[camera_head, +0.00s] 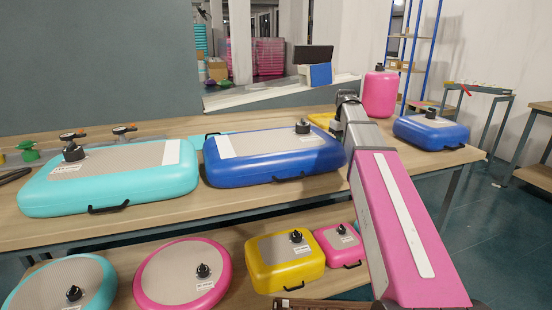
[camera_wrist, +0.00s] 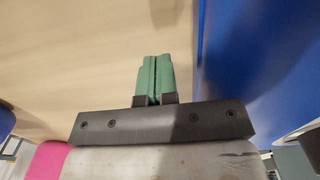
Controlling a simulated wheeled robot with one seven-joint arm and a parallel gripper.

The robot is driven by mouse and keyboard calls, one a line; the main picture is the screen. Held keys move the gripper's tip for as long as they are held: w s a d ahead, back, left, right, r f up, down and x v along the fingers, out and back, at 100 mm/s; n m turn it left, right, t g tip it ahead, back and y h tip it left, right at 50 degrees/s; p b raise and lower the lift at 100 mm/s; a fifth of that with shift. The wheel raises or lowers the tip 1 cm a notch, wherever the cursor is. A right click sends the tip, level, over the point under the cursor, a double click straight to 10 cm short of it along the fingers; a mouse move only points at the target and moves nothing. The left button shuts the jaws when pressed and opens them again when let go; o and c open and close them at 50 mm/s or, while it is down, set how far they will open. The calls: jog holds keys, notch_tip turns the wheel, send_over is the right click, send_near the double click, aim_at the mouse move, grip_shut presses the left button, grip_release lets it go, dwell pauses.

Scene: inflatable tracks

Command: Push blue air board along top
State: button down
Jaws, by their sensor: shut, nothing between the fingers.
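The large blue air board (camera_head: 275,167) lies flat on the wooden table top, with a grey upper panel, a black valve at its back right and a black front handle. My gripper (camera_head: 347,98) is beside its right end in the head view; the fingertips are hidden there. In the wrist view, my gripper's green fingers (camera_wrist: 154,77) are shut and empty above the bare wood. The blue board's side (camera_wrist: 262,50) fills the right of that view, apart from the fingers by a narrow strip. A smaller blue board (camera_head: 432,131) lies at the right end.
A turquoise board (camera_head: 112,183) lies left of the large blue one. A pink canister (camera_head: 380,93) and a partly hidden yellow item (camera_head: 322,120) are near my gripper. The lower shelf holds several boards, including a yellow one (camera_head: 286,262). Bare table (camera_head: 190,215) shows along the front.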

jog(key=shift+s+a, duration=0.35)
jog(key=shift+a, duration=0.45)
jog(key=shift+d, duration=0.1)
jog(key=shift+w+d, duration=0.35)
jog(key=shift+d, duration=0.35)
jog(key=shift+w+d, duration=0.3)
jog(key=shift+d, duration=0.35)
notch_tip(320, 180, up, 10)
dwell(0.5)
